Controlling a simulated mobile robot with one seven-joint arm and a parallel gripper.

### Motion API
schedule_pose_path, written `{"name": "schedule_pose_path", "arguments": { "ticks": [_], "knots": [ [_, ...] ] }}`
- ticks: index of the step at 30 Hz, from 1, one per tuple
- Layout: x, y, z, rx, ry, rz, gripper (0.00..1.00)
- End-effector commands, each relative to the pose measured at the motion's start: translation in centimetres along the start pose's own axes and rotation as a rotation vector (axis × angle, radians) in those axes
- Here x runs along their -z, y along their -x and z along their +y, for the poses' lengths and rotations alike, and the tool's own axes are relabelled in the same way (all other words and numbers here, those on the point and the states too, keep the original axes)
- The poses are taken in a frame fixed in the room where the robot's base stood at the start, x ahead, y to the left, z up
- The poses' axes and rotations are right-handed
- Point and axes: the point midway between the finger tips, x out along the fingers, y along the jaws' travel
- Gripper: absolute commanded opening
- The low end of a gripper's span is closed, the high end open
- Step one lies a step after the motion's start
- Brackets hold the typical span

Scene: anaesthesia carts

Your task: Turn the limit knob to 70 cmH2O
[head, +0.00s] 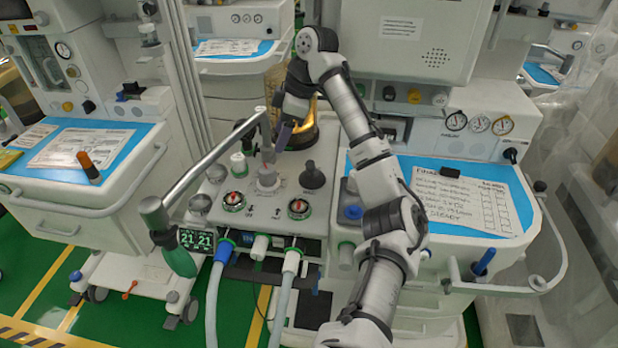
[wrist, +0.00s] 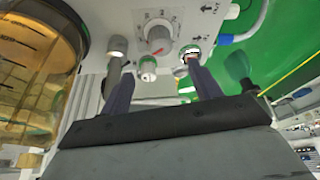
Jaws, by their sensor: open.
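In the wrist view, a pale grey round knob (wrist: 157,38) with a red mark sits on a white panel, with scale figures around it too small to read surely. I take it to be the limit knob. My gripper (wrist: 160,72) is open, its two dark fingers spread below the knob in the picture, with nothing held between them.
Two green-ringed dials (head: 233,201) (head: 299,208) and a black bulb-shaped fitting (head: 312,176) stand close by on the panel. A metal arm (head: 215,155) crosses at the left. An amber canister (wrist: 40,60) is beside my gripper. A blue-topped work surface (head: 450,225) lies right.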

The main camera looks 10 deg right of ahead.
Motion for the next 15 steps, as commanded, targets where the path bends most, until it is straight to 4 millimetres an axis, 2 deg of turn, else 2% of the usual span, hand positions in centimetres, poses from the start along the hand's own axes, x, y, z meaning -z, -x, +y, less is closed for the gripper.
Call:
{"name": "schedule_pose_path", "arguments": {
  "ticks": [3,8,15],
  "knots": [
    [1.5,-0.4,0.2,0.017,0.066,0.015,0.63],
    [1.9,-1.3,0.1,0.024,0.083,0.022,0.63],
    [1.9,-5.4,0.0,0.026,0.081,0.023,0.63]
  ]
}}
